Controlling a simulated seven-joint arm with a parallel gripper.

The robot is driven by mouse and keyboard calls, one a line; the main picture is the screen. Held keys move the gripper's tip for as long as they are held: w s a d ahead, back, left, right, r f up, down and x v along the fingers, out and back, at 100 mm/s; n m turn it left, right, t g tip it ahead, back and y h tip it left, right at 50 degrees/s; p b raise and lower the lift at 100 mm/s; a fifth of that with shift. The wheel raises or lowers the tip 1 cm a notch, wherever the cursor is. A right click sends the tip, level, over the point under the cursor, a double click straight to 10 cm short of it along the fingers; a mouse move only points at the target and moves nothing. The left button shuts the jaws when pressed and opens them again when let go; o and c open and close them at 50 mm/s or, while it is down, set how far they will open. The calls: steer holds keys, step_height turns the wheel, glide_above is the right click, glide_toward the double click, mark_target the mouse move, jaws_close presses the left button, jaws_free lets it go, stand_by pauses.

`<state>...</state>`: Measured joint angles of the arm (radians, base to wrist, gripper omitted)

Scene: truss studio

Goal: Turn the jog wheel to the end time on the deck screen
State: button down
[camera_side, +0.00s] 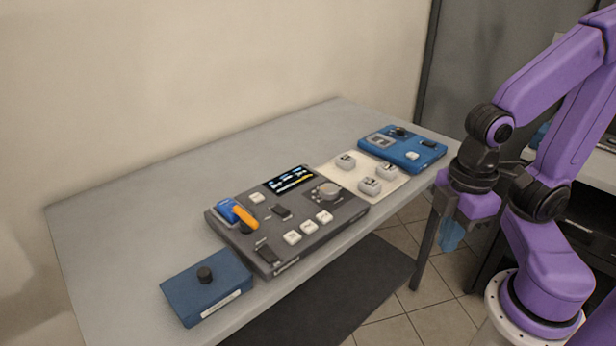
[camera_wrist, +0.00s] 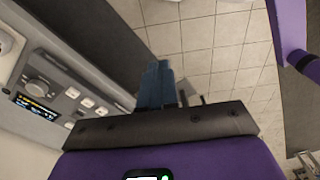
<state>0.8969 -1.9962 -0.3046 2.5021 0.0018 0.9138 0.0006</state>
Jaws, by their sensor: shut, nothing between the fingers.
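The dark grey deck (camera_side: 290,218) sits near the front edge of the table. Its small lit screen (camera_side: 289,179) shows coloured lines, too small to read. My gripper (camera_side: 451,236) is shut and empty, with blue fingers pointing down, off the table's right end and apart from the deck. The fingers also show in the wrist view (camera_wrist: 158,86), over the floor.
A blue box with a black knob (camera_side: 206,287) lies left of the deck. A pale mat (camera_side: 384,196) with several grey blocks and a blue device (camera_side: 402,149) lie to its right. The table's back (camera_side: 200,165) is clear.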

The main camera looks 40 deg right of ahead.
steer(key=c, duration=1.4)
jaws_free()
steer(key=shift+c, duration=0.2)
steer(key=o, duration=0.5)
steer(key=shift+w+a+r, duration=0.1)
steer(key=shift+w+a, duration=0.05)
steer(key=shift+w, duration=0.15)
steer(key=o, duration=0.5)
steer(key=shift+w+a+r, duration=0.15)
steer(key=shift+w+a, duration=0.15)
steer(key=shift+w, duration=0.3)
steer(key=shift+c, duration=0.2)
steer(key=shift+o, duration=0.5)
steer(key=w+a+r, duration=0.1)
steer(key=w+a, duration=0.1)
steer(key=w, duration=0.5)
steer(key=shift+w+r, duration=0.35)
steer(key=shift+w, duration=0.05)
steer(key=n, duration=0.2)
glide_above(331, 188)
step_height(331, 188, down, 16)
steer(key=shift+d+f, duration=0.1)
steer(key=shift+f, duration=0.05)
